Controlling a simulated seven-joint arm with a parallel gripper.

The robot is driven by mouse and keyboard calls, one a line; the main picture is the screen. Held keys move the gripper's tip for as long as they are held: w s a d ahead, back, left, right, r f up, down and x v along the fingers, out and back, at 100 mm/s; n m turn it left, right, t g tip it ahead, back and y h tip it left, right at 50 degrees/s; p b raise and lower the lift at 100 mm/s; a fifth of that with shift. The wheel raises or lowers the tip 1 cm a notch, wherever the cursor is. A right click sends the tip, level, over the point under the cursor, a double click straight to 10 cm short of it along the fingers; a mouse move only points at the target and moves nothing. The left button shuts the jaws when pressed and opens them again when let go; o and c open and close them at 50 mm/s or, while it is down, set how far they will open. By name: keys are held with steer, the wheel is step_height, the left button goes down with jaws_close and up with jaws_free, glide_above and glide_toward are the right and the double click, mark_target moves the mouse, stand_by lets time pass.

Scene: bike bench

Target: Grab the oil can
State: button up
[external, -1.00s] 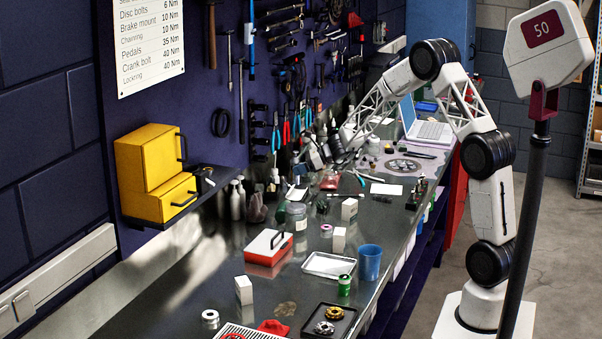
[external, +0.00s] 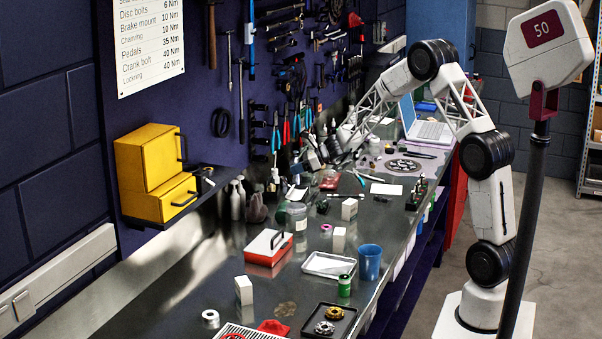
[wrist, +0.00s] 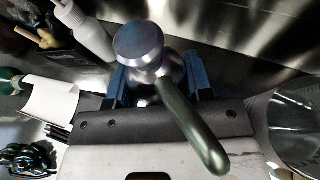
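The oil can (wrist: 138,42) shows in the wrist view as a shiny metal body with a round top and a long dark green part angling toward the lower right. My gripper (wrist: 157,84) has its two blue fingers on either side of the metal body, spread about its width. Whether both fingers press on it is not clear. The lower part of the can is hidden. In the external view my gripper (external: 318,158) is among the bottles at the far back of the bench, and I cannot pick out the can there.
A white bottle (wrist: 88,32) stands close to the upper left of the can in the wrist view. A clear round container (wrist: 296,125) is at the right, and a black chain (wrist: 28,158) lies at the lower left. The wall with hanging tools is close behind.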

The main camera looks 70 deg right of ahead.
mark_target(296, 155)
steer(key=c, duration=0.4)
steer(key=shift+r, duration=0.15)
steer(key=shift+r, duration=0.45)
step_height(296, 155, up, 3)
steer(key=shift+s+f, duration=0.15)
steer(key=shift+f, duration=0.05)
steer(key=s+a, duration=0.2)
steer(key=s, duration=0.5)
steer(key=s+a+r, duration=0.1)
steer(key=s+a, duration=0.2)
steer(key=s, duration=0.4)
steer(key=shift+s+a+r, duration=0.15)
steer(key=shift+s+a, duration=0.15)
steer(key=shift+a, duration=0.05)
